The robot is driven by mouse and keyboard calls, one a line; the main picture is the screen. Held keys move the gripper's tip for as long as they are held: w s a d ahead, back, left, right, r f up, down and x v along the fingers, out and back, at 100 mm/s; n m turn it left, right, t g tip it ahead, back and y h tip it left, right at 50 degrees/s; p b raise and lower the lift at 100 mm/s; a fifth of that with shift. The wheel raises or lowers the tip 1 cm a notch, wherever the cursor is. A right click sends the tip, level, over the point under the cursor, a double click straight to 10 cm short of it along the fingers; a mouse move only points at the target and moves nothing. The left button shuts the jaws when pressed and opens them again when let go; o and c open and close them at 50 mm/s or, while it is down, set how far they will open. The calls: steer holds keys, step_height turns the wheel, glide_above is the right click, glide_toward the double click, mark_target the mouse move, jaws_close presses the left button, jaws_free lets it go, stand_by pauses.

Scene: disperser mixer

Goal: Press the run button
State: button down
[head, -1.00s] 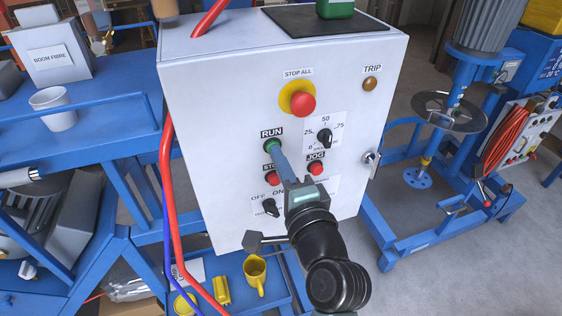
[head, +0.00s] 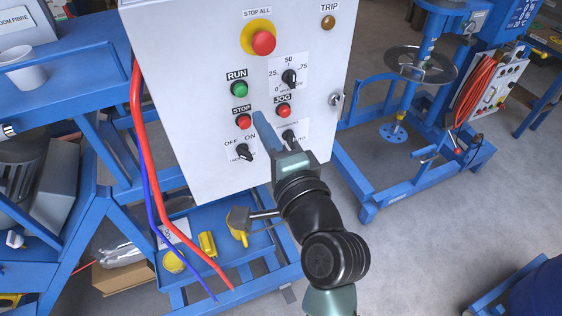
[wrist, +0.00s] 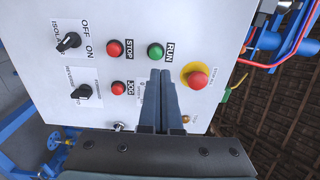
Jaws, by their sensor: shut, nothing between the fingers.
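The green run button (head: 239,89) is on the white control panel (head: 190,120), under its RUN label. It also shows in the wrist view (wrist: 156,51), just beyond and slightly left of the fingertips. My gripper (head: 257,115) is shut and empty. In the head view its blue fingertips lie below and right of the run button, between the red stop button (head: 243,121) and the red jog button (head: 283,110). The fingers appear apart from the run button.
A red stop-all button (head: 263,43) on a yellow ring is above right of the run button. A speed knob (head: 289,77), an isolator knob (head: 244,152) and a door latch (head: 336,100) also stick out. A red hose (head: 139,120) runs along the left side.

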steer(key=v, duration=0.1)
steer(key=b+v, duration=0.1)
steer(key=v, duration=0.2)
steer(key=shift+s+d+f+b, duration=0.15)
steer(key=shift+s+f+b, duration=0.1)
steer(key=shift+f+b, duration=0.1)
steer(key=shift+s+r, duration=0.1)
stand_by(0.4)
step_height(320, 180, up, 17)
steer(key=a+n+t+h+b, duration=0.25)
steer(key=n+t, duration=0.25)
steer(key=n, duration=0.4)
steer(key=s+r+n+t+h+b, duration=0.1)
steer(key=s+r+n+t+h, duration=0.2)
steer(key=r, duration=1)
steer(key=s+n+t, duration=0.2)
steer(key=s, duration=0.2)
steer(key=shift+r+b, duration=0.25)
steer(key=shift+b, duration=0.05)
